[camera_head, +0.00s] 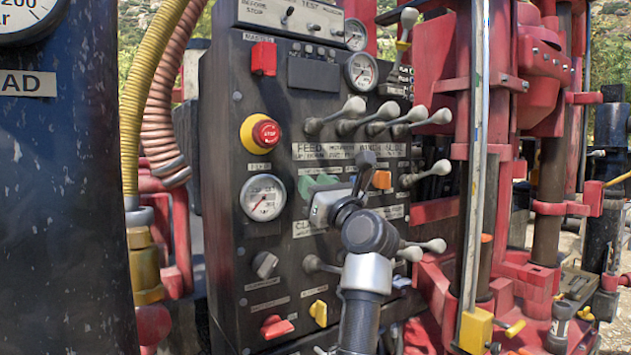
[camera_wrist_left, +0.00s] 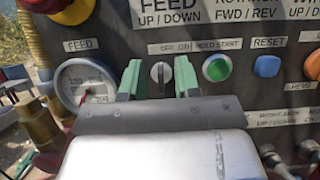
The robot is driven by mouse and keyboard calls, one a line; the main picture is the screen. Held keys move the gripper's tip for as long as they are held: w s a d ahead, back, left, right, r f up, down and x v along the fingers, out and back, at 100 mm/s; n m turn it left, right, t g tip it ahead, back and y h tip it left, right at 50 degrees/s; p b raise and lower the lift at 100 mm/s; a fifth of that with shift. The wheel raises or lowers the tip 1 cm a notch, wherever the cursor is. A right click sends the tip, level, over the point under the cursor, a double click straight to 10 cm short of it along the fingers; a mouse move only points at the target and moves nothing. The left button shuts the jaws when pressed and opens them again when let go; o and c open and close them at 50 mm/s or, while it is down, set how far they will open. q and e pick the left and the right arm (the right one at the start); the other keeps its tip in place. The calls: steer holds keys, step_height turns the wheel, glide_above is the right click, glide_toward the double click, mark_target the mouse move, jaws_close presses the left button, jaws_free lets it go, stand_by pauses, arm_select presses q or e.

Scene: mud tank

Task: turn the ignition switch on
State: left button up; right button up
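The ignition switch (camera_wrist_left: 160,74) is a small grey knob under a white label in the left wrist view, on the dark control panel (camera_head: 228,200). Its pointer looks roughly upright. My left gripper (camera_wrist_left: 159,80) has its two green fingertips on either side of the knob, with a gap visible on each side. It is open and appears to hold nothing. In the head view the left gripper (camera_head: 316,184) is at the panel's middle and hides the switch. I cannot tell how close the fingertips are to the panel face. My right gripper is not in view.
A green start button (camera_wrist_left: 216,67) and a blue reset button (camera_wrist_left: 267,66) sit right of the switch. A feed gauge (camera_wrist_left: 84,84) is to its left. A red emergency stop (camera_head: 266,133) and several levers (camera_head: 380,120) stick out nearby.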

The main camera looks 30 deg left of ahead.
arm_select(q)
steer(key=shift+w+a, duration=0.1)
steer(key=shift+a, duration=0.05)
jaws_close()
